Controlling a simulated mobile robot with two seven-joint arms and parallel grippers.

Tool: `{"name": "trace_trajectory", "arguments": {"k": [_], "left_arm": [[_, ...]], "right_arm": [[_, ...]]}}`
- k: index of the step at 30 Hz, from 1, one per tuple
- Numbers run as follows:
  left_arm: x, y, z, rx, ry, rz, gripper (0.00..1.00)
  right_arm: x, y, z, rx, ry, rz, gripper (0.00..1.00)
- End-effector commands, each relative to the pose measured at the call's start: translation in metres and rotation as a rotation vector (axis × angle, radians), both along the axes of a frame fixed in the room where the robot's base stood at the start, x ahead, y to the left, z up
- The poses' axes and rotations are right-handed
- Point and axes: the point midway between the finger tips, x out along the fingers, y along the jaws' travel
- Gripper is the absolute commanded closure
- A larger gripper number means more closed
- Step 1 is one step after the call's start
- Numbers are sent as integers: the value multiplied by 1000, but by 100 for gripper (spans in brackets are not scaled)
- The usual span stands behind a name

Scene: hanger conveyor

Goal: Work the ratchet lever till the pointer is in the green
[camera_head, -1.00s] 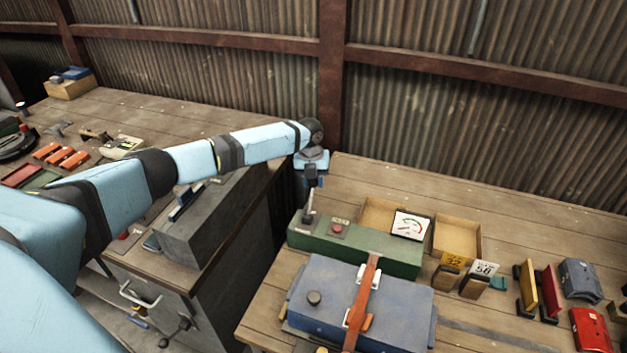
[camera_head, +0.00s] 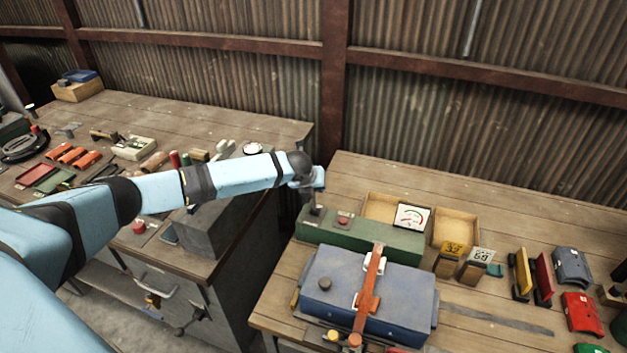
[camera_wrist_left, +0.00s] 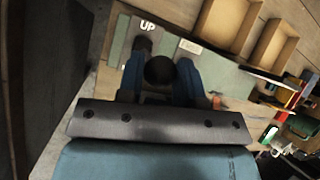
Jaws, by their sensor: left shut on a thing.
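A long green box (camera_head: 370,240) on the right-hand bench carries the ratchet lever (camera_head: 316,211) at its left end. A white gauge (camera_head: 411,218) with a coloured arc stands on its right part; the pointer's exact position is too small to read. My left gripper (camera_head: 313,192) is over the lever, mostly hidden by my wrist. In the left wrist view my left gripper (camera_wrist_left: 160,78) has its blue fingers on either side of the lever's dark round knob (camera_wrist_left: 160,69), shut on it. An "UP" label (camera_wrist_left: 147,27) shows beside it. My right gripper is out of view.
A red button (camera_head: 343,220) sits on the green box near the lever. A blue case (camera_head: 335,290) with an orange strap lies in front. Open wooden trays (camera_head: 457,226) stand behind. A gap separates this bench from the left bench (camera_head: 230,128).

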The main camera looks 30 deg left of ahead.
Motion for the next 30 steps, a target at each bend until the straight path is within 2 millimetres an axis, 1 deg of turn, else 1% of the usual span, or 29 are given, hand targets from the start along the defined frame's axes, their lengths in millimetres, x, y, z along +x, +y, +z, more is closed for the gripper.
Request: {"name": "trace_trajectory", "arguments": {"k": [1,3,12,21,30], "left_arm": [[-7,-1,2,12,-41,-2,100],[-14,-2,0,25,-100,-2,100],[-35,-9,-7,69,-301,0,100],[-46,-11,-14,71,-297,2,100],[-49,-12,-17,71,-294,1,100]], "right_arm": [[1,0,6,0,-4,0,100],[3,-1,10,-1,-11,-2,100],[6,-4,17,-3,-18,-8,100],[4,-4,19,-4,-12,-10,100],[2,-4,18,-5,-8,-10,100]]}}
